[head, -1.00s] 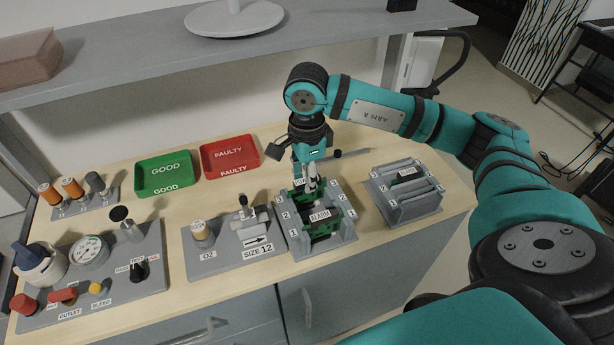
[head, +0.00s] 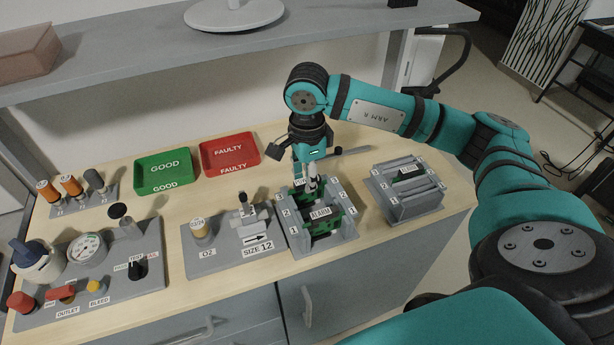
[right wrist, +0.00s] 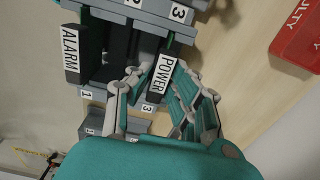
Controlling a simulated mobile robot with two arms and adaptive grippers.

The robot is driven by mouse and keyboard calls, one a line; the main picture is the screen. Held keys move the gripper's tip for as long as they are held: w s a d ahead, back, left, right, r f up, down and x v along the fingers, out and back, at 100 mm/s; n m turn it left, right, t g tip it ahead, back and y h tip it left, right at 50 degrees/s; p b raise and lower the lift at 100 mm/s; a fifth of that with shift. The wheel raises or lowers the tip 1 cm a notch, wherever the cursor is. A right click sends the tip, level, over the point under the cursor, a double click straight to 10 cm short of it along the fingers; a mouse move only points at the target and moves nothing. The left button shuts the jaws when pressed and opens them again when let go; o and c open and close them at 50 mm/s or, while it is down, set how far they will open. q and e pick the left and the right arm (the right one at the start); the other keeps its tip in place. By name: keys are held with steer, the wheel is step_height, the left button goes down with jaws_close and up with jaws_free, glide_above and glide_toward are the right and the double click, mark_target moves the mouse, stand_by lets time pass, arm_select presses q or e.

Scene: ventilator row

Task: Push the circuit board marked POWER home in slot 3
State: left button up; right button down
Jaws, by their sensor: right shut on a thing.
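The rack (head: 347,231) with slots numbered 1 to 3 stands near the counter's front edge. The board marked ALARM (head: 320,213) sits in slot 1. The board marked POWER is at the slot 3 end; its white label (right wrist: 163,76) shows clearly in the right wrist view but is partly hidden in the head view. My right gripper (head: 309,185) points down at the rack's far end, shut on the POWER board with a finger on each side. How deep the board sits cannot be told. Slot 2 looks empty between the boards. My left gripper is out of view.
A second grey rack (head: 413,208) with a board in it stands to the right. The size 12 fixture (head: 252,232) is close on the left. The green GOOD tray (head: 163,174) and red FAULTY tray (head: 229,154) lie behind. A shelf (head: 120,68) overhangs the back.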

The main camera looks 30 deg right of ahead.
steer(key=c, duration=1.1)
jaws_free()
steer(key=shift+c, duration=0.2)
steer(key=shift+r, duration=0.15)
steer(key=shift+d+r+p, duration=0.1)
steer(key=shift+r+p, duration=0.7)
steer(key=shift+r, duration=0.45)
steer(key=shift+r+p, duration=1.1)
steer(key=shift+r, duration=1)
